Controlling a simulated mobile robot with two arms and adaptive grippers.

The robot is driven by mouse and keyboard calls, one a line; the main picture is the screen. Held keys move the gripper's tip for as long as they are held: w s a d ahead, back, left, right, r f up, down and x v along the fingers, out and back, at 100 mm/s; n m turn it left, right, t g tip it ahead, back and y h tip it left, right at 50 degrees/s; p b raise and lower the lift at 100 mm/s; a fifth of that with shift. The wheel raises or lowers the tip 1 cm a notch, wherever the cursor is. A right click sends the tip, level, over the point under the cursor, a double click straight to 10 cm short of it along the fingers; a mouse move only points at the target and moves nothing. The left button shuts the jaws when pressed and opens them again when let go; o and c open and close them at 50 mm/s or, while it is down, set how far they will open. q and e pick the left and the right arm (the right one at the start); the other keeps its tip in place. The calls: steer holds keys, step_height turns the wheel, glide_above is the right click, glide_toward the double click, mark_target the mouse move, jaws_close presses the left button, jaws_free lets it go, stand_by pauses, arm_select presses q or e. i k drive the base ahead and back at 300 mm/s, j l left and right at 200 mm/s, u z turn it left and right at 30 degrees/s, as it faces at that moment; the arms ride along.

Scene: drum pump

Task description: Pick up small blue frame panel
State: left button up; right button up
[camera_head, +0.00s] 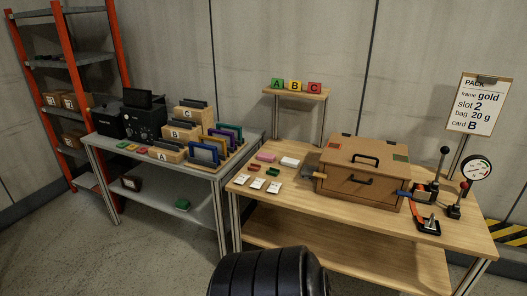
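Upright coloured frame panels stand in a wooden rack on the grey table at the left. A blue panel (203,153) is at the front of the rack. Purple, teal and yellow-edged panels stand close around and behind it. At this distance I cannot tell for sure which blue panel is the small one. Neither of my grippers shows in the head view.
The grey table (178,170) also holds black boxes (147,120) and wooden blocks marked A, B and C. A wooden table (445,226) to the right carries a wooden case (361,172), cards and levers. A black ribbed shape fills the bottom centre.

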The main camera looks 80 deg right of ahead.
mark_target(209, 153)
steer(key=z, duration=2.25)
steer(key=i+l+u, duration=0.45)
steer(key=i, duration=0.3)
steer(key=l, duration=0.1)
